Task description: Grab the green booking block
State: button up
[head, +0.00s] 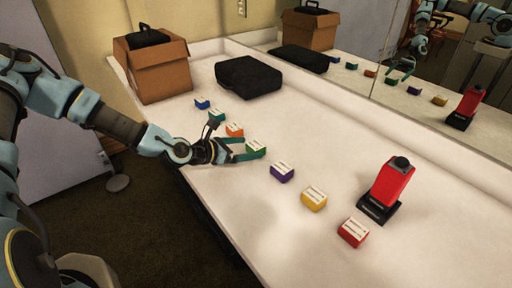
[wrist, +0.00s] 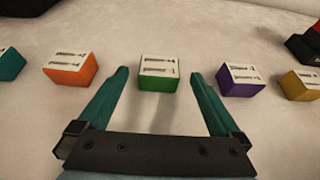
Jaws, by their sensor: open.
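The green booking block (head: 256,147) sits on the white counter in a row of coloured blocks. In the wrist view the green block (wrist: 159,74) has a white label on top and stands upright just ahead of and between the two teal fingertips. My gripper (head: 249,147) is open and low over the counter at the green block. In the wrist view my gripper (wrist: 159,72) has its fingers spread wide with nothing held.
An orange block (wrist: 70,69) lies left and a purple block (wrist: 240,80) right, near the fingers. Yellow (head: 313,199) and red (head: 353,232) blocks and a red stapler-like device (head: 391,184) stand farther right. A black case (head: 248,76) and cardboard box (head: 160,75) stand at the back. A mirror runs along the wall.

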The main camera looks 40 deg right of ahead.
aim_at(251, 147)
jog(key=shift+p+x, duration=0.8)
jog(key=shift+x, duration=1.35)
jog(key=shift+w, duration=0.1)
jog(key=c, duration=1.4)
